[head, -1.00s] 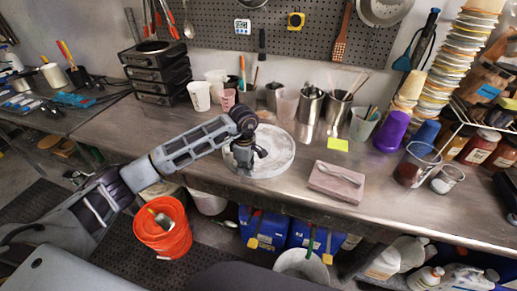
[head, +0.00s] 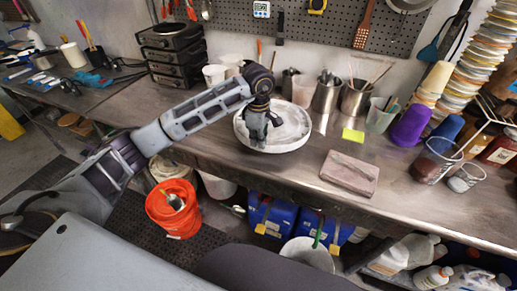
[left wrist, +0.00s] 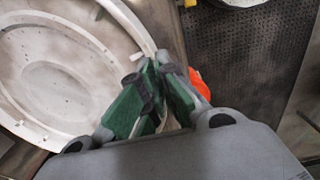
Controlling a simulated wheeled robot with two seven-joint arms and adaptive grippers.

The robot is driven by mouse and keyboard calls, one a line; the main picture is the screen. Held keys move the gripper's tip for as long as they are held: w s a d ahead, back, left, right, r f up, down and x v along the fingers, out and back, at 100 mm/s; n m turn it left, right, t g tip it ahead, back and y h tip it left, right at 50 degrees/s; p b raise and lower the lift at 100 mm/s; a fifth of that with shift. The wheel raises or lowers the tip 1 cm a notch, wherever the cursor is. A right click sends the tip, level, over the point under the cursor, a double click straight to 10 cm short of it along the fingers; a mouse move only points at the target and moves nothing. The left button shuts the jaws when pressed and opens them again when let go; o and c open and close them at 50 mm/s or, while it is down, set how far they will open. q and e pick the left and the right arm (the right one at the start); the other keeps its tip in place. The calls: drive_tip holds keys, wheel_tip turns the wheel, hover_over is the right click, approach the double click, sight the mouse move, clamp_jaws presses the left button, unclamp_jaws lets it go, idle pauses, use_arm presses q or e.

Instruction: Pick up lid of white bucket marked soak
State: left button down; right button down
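The round white lid (head: 293,128) has a raised rim and a stained, pale surface. In the head view it appears held a little above the steel bench. My left gripper (head: 260,138) is at its near-left edge. In the left wrist view the lid (left wrist: 60,75) fills the left side. The green-padded fingers (left wrist: 153,72) are close together at its rim, shut on it; the exact contact is partly hidden. I can read no "soak" marking. A white bucket (head: 217,186) stands below the bench, partly hidden. My right gripper is not in view.
White cups (head: 214,76) and metal canisters (head: 326,94) stand behind the lid. A pinkish slab (head: 349,173) lies to its right. An orange bucket (head: 173,208) and an open white bucket (head: 306,256) are on the floor. The bench front between lid and slab is clear.

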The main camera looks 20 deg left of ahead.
use_arm(q)
drive_tip(key=shift+r, duration=1.55)
